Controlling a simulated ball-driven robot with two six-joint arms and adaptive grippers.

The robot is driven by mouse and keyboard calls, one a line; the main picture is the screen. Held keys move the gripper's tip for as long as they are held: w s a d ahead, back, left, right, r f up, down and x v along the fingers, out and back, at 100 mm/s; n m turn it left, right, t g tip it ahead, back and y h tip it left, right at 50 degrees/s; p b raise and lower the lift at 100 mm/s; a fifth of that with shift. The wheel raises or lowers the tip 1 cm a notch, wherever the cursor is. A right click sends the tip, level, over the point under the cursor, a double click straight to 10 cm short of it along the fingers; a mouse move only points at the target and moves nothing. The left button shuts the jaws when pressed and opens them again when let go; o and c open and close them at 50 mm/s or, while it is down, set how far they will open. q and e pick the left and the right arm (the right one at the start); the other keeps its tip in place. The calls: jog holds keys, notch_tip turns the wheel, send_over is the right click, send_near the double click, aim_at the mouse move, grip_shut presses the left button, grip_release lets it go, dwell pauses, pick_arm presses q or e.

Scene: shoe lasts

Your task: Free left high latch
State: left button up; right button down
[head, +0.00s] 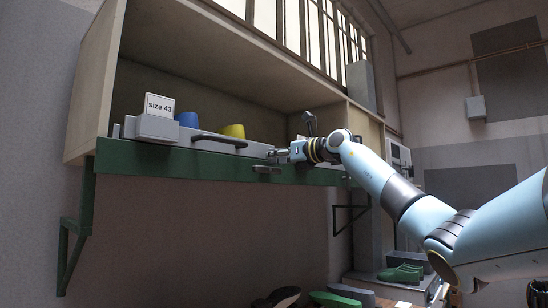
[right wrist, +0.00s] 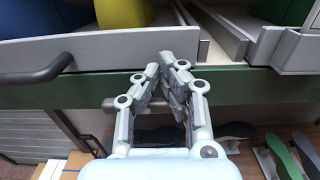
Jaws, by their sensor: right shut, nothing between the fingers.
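A pale drawer (head: 213,141) with a dark bar handle (head: 218,139) sits on a green-fronted shelf (head: 190,160) at the left. A small grey pull or latch (head: 267,169) is on the green front below the drawer's right end. In the right wrist view a similar grey bar (right wrist: 112,105) shows partly behind the fingers. My right gripper (head: 276,153) is shut and empty, its tips at the drawer's right end near the green edge. The right wrist view shows the fingertips (right wrist: 168,62) together just in front of the drawer front; contact is unclear. My left gripper is out of view.
A "size 43" card (head: 160,105), a blue last (head: 188,119) and a yellow last (head: 234,130) stand at the drawer. A dark upright lever (head: 310,123) rises behind my right wrist. Green shoes (head: 402,275) lie below at the right.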

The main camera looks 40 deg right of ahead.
jog(key=s+b, duration=0.8)
jog(key=s, duration=0.1)
jog(key=shift+d+r+b, duration=0.35)
jog(key=shift+r, duration=0.05)
dwell(0.4)
